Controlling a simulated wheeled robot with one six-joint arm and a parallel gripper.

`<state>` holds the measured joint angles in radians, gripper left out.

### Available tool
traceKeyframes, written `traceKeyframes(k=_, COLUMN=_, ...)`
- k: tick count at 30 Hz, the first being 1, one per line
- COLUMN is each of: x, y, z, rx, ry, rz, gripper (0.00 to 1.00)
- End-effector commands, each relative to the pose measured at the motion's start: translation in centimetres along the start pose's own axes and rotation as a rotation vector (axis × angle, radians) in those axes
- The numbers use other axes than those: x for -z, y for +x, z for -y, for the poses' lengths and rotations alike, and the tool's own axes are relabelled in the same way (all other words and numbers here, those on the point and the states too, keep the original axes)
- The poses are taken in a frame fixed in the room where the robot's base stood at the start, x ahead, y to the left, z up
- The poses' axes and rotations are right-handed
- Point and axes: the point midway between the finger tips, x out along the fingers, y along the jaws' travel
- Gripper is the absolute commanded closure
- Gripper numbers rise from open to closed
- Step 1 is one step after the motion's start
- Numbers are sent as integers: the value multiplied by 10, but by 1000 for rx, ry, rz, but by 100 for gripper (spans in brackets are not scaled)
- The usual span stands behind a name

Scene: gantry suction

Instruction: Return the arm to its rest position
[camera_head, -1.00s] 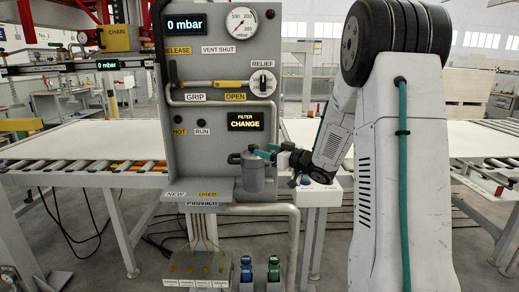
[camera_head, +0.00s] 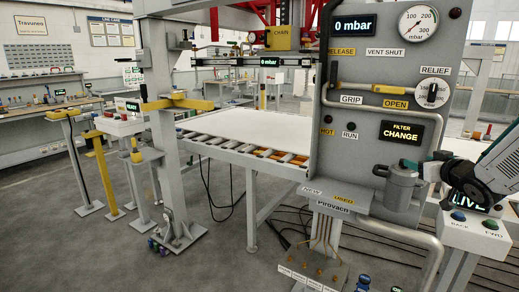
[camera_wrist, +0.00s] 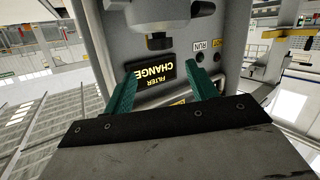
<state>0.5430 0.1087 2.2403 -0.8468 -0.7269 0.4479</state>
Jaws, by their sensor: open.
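My gripper (camera_head: 432,162) is at the right of the head view, with teal fingers beside the upper part of a grey filter canister (camera_head: 403,190) on the control panel. In the wrist view my gripper (camera_wrist: 163,80) shows two teal fingers spread apart with nothing between them. The panel's FILTER CHANGE display (camera_wrist: 158,86) shows upside down beyond the gap. Most of my arm is outside the head view, at the right.
The grey control panel (camera_head: 345,170) stands close, with a bent pipe (camera_head: 400,238) below it. A box with blue and green buttons (camera_head: 470,238) is under my gripper. A roller conveyor (camera_head: 245,148) lies left of the panel.

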Motion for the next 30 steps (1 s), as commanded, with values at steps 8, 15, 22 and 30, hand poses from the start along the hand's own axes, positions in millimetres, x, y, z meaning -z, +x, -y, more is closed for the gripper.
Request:
traceKeyframes(k=8, x=6, y=-88, z=55, rx=-227, ry=3, rz=386, gripper=43)
traceKeyframes(k=15, x=-32, y=-210, z=134, rx=-197, ry=76, rz=791, gripper=43)
traceKeyframes(k=22, x=-68, y=-322, z=206, rx=-11, ry=106, rz=1118, gripper=43)
traceKeyframes(k=30, x=-79, y=-366, z=229, rx=86, ry=104, rz=1243, gripper=43)
